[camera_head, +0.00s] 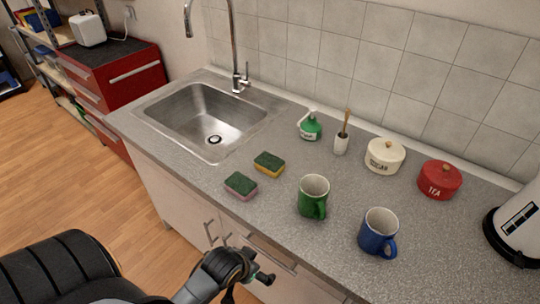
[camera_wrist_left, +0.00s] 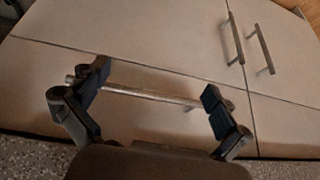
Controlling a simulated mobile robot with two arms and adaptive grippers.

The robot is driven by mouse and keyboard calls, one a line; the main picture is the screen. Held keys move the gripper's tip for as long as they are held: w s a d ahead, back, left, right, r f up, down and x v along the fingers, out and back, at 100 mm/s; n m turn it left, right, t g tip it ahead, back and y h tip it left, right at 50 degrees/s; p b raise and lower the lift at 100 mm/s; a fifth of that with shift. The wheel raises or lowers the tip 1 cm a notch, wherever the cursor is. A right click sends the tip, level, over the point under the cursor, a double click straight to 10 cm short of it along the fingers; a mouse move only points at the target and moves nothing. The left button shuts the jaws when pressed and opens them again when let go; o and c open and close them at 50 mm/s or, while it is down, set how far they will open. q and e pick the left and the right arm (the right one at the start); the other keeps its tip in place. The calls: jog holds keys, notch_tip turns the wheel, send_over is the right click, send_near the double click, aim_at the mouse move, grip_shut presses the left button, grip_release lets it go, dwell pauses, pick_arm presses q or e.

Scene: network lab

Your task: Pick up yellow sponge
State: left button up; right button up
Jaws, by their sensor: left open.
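The yellow sponge (camera_head: 269,164) has a dark green top and lies flat on the grey counter, right of the sink. A pink sponge (camera_head: 240,185) with a green top lies just in front and to the left of it. My left gripper (camera_head: 264,279) is low in the head view, in front of the counter's front edge and well apart from both sponges. In the left wrist view its fingers (camera_wrist_left: 155,95) are spread and empty, with a drawer handle (camera_wrist_left: 140,93) showing between them. My right gripper is not in view.
A green mug (camera_head: 313,197) and a blue mug (camera_head: 378,233) stand right of the sponges. The sink (camera_head: 205,115) is at left.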

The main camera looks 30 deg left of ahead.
pick_arm(q)
jog(key=w+r, duration=0.1)
jog(key=r, duration=0.3)
jog(key=a+r+t+p, duration=0.1)
jog(key=r, duration=0.4)
jog(key=w+a+r+t, duration=0.1)
jog(key=r, duration=0.4)
jog(key=shift+w+n+p, duration=0.3)
jog(key=n+t+y, duration=0.1)
jog(key=n+t, duration=0.1)
jog(key=t, duration=0.2)
send_near(269, 161)
jog(key=p+x, duration=0.1)
jog(key=x, duration=0.1)
jog(key=shift+w+f, duration=0.2)
jog(key=shift+f, duration=0.1)
jog(key=shift+w+f, duration=0.3)
jog(key=shift+w, duration=0.1)
jog(key=p+x, duration=0.1)
jog(key=x, duration=0.3)
jog(key=shift+w+a, duration=0.1)
jog(key=shift+w, duration=0.2)
jog(key=shift+w+f, duration=0.15)
jog(key=shift+w, duration=0.15)
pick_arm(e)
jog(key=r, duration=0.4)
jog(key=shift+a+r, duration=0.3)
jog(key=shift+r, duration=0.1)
pick_arm(q)
jog(key=shift+s, duration=0.1)
